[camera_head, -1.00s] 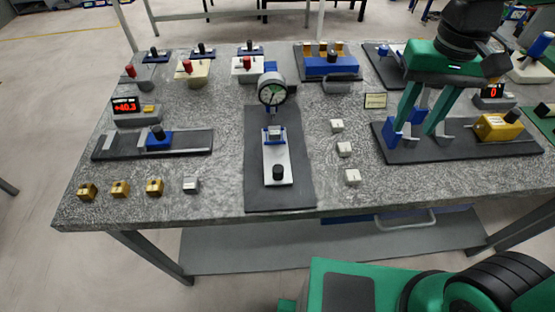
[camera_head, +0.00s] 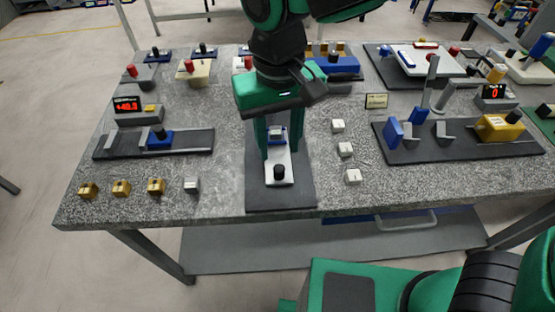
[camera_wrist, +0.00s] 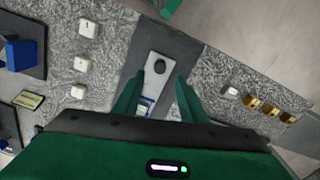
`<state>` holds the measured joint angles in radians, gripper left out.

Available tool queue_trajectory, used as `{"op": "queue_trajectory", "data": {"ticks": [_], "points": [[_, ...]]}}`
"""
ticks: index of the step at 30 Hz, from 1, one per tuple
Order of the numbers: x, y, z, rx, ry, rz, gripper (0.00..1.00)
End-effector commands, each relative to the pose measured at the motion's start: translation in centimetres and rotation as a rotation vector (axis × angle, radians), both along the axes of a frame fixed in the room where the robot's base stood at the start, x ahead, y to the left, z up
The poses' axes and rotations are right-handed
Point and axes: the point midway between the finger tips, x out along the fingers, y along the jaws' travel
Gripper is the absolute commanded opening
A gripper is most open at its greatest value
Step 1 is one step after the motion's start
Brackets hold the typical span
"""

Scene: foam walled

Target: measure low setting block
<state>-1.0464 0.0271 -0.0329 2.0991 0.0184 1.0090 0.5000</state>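My gripper (camera_head: 279,152) points down over the dial gauge station. Its two green fingers are apart, on either side of a white slide plate (camera_head: 278,170) with a black knob (camera_head: 280,171). A small piece with a blue lower part (camera_head: 277,137) shows between the fingers; I cannot tell whether they touch it. The wrist view also shows the open fingers (camera_wrist: 158,84), the plate (camera_wrist: 169,46) and its black knob (camera_wrist: 159,66). The gauge dial is hidden behind my gripper. Three white blocks (camera_head: 345,149) stand in a column right of the dark mat (camera_head: 280,201); their markings are unreadable.
A silver block (camera_head: 191,185) and brass blocks (camera_head: 121,188) line the front left. A blue slide fixture (camera_head: 159,140) and red display (camera_head: 128,106) stand left. A fixture with upright blue plates (camera_head: 393,133) and a yellow block (camera_head: 498,128) is right.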

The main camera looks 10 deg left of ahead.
Motion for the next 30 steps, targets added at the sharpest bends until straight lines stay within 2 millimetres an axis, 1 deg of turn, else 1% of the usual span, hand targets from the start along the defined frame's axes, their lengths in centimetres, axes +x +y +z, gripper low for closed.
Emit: {"op": "queue_trajectory", "data": {"ticks": [1, 6, 12, 17, 25, 26, 27, 29, 30], "points": [[-0.1, 0.0, -1.1, -0.004, 0.003, 0.001, 0.38], [-0.1, -0.1, -4.0, -0.004, 0.003, 0.000, 0.38], [0.0, -0.1, -6.3, -0.002, 0.001, -0.001, 0.38], [0.0, -0.1, -7.0, 0.000, 0.000, -0.001, 0.38], [0.0, -0.1, -7.1, 0.001, 0.000, -0.001, 0.38], [0.0, -0.1, -7.1, 0.001, 0.000, -0.001, 0.31], [0.0, -0.1, -7.1, 0.000, -0.001, -0.001, 0.22], [0.0, -0.1, -7.1, 0.000, -0.001, -0.001, 0.07], [0.0, -0.1, -7.1, 0.000, -0.001, -0.001, 0.03]]}}
